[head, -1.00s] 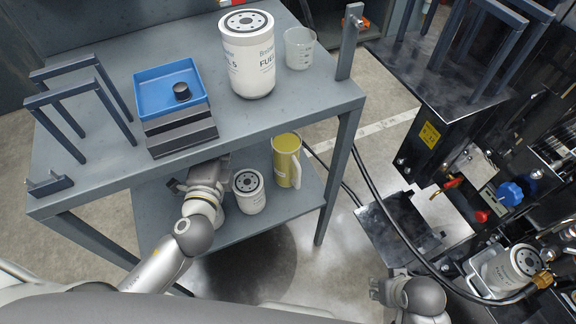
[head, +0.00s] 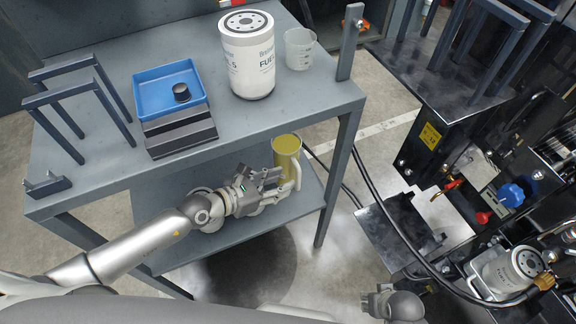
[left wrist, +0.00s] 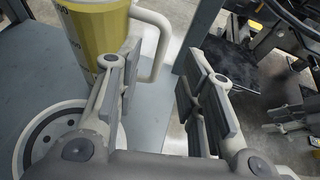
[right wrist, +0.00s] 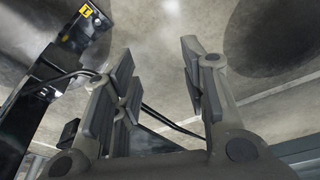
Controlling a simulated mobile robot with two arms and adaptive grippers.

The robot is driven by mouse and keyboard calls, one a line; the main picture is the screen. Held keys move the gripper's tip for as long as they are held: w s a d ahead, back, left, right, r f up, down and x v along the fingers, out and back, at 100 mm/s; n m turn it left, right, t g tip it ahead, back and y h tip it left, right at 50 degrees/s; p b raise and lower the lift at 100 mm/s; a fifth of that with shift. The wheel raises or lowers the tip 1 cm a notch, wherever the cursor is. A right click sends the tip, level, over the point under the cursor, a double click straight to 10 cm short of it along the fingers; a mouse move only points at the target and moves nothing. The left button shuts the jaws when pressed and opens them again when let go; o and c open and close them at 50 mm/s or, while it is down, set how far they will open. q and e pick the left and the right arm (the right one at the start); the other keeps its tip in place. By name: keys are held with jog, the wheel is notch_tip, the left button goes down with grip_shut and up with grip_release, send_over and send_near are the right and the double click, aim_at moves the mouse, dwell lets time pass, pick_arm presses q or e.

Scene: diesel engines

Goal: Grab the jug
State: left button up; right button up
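The jug (head: 286,147), filled with yellow, stands upright on the lower shelf, near its right end. In the left wrist view the jug (left wrist: 95,28) is at the upper left, its white handle (left wrist: 163,40) to its right. My left gripper (head: 278,192) is open beside the jug at handle height. In the left wrist view the handle shows just beyond the fingers (left wrist: 165,85), nearer the left one; I cannot tell whether they touch. My right gripper (head: 372,303) is low at the bottom of the head view. In its wrist view the fingers (right wrist: 158,75) are open and empty.
A small filter (left wrist: 65,140) stands on the lower shelf (head: 222,238), close to my left gripper and mostly hidden in the head view. The upper shelf (head: 300,100) and its right leg (head: 338,180) are close above and beside. Engine parts (head: 470,180) stand at right.

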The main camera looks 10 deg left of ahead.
aim_at(299, 175)
pick_arm(q)
jog(key=b+x, duration=0.1)
jog(key=x, duration=0.6)
jog(key=shift+w+d, duration=0.15)
jog(key=shift+d, duration=0.15)
pick_arm(e)
jog(key=r, duration=0.2)
jog(key=w+r, duration=0.1)
jog(key=r, duration=0.2)
jog(key=shift+r, duration=0.25)
pick_arm(q)
jog(key=shift+c, duration=0.2)
grip_shut()
jog(key=shift+w+r, duration=0.1)
jog(key=shift+r, duration=0.05)
